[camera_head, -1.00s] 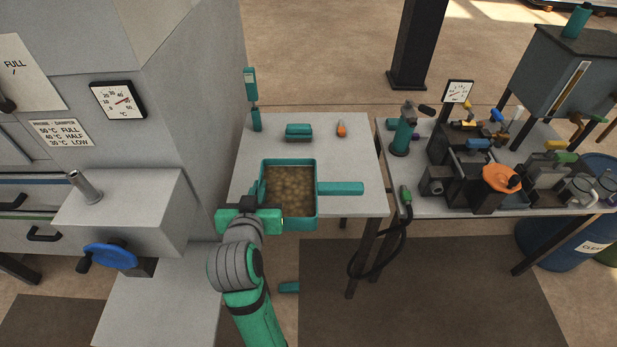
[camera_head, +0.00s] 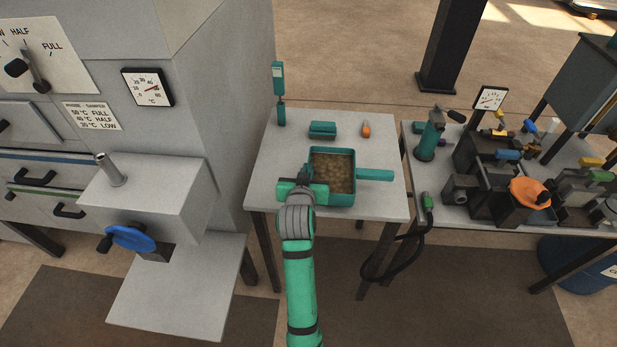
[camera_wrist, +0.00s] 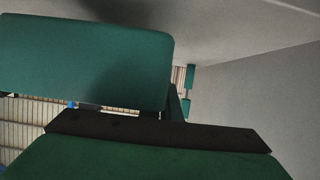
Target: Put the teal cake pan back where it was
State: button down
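The teal cake pan (camera_head: 349,199) is square, with a brown, lumpy filling and a teal handle (camera_head: 374,175) on its right side. It is level, over the front middle of the small grey table (camera_head: 275,180). I cannot tell whether its base touches the top. My gripper (camera_head: 303,190) is at the pan's left side and appears shut on it there; it hides the gripped part. In the wrist view, a teal slab (camera_wrist: 85,60) fills the upper left above a dark finger pad (camera_wrist: 160,130). The fingertip contact is not clear there.
A teal box (camera_head: 322,130), an orange-tipped tool (camera_head: 366,129) and a tall teal device (camera_head: 279,95) stand behind the pan. The grey cabinet (camera_head: 205,120) is left. A bench with a teal press (camera_head: 430,140) and orange wheel (camera_head: 530,192) is right. The table's left part is clear.

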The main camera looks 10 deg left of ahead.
jog(key=shift+w+d+f, duration=0.15)
jog(key=shift+w+f, duration=0.15)
jog(key=shift+f, duration=0.05)
jog(key=shift+w+f, duration=0.1)
jog(key=shift+f, duration=1.5)
jog(key=shift+f, duration=0.1)
jog(key=c, duration=2)
grip_release()
jog(key=shift+f, duration=0.1)
